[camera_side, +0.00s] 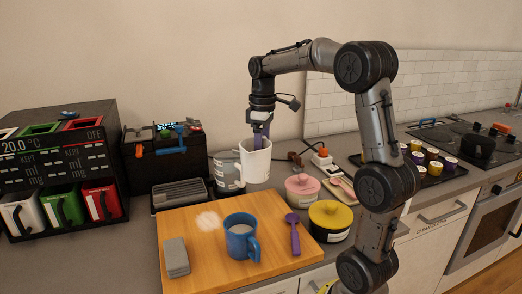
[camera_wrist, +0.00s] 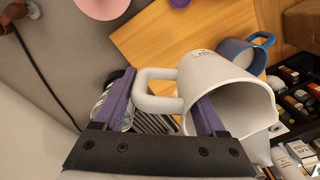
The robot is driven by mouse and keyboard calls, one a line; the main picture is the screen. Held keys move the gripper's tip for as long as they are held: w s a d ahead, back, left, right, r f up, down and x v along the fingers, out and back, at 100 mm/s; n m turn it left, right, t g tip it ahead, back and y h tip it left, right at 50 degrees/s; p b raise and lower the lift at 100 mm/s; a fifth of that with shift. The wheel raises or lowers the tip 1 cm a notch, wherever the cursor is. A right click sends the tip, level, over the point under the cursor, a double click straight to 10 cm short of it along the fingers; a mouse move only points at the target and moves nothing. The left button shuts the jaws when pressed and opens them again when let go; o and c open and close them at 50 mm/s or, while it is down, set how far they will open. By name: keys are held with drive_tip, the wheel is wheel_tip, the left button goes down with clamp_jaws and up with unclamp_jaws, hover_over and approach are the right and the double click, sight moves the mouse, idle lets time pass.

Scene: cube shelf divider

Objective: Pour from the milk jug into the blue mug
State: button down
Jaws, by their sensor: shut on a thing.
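The white milk jug (camera_side: 256,163) is held by my gripper (camera_side: 260,136) behind the wooden board. In the wrist view, the purple fingers of my gripper (camera_wrist: 163,97) are at the handle of the white jug (camera_wrist: 232,98), whose wide mouth faces the lower right. The gripper is shut on the jug. In the side view the jug looks roughly upright. The blue mug (camera_side: 237,241) stands upright on the board, in front of the jug and apart from it. It also shows in the wrist view (camera_wrist: 259,60), with something pale inside.
The wooden board (camera_side: 185,224) also carries a grey block (camera_side: 176,257) and a purple spoon (camera_side: 294,236). A pink pot (camera_side: 302,191) and a yellow-lidded pot (camera_side: 330,216) stand to the right. A dispenser (camera_side: 63,165) stands left.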

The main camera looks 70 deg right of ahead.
drive_tip(key=d+r, duration=0.4)
drive_tip(key=d, duration=0.2)
drive_tip(key=shift+w, duration=0.35)
drive_tip(key=shift+a, duration=0.1)
drive_tip(key=shift+n, duration=0.5)
drive_tip(key=w+a+f, duration=0.4)
drive_tip(key=w+a, duration=0.3)
drive_tip(key=a, duration=0.1)
drive_tip(key=w+a+f, duration=0.5)
drive_tip(key=w+a, duration=0.2)
drive_tip(key=a, duration=0.2)
drive_tip(key=w+a+f, duration=0.4)
drive_tip(key=w+a, duration=0.3)
drive_tip(key=a, duration=0.1)
drive_tip(key=shift+a+f, duration=0.2)
drive_tip(key=shift+f, duration=0.1)
drive_tip(key=shift+w+m, duration=0.3)
drive_tip(key=shift+m, duration=0.1)
drive_tip(key=shift+w+r+m, duration=0.15)
drive_tip(key=shift+w+m, duration=0.25)
drive_tip(key=shift+m, duration=0.5)
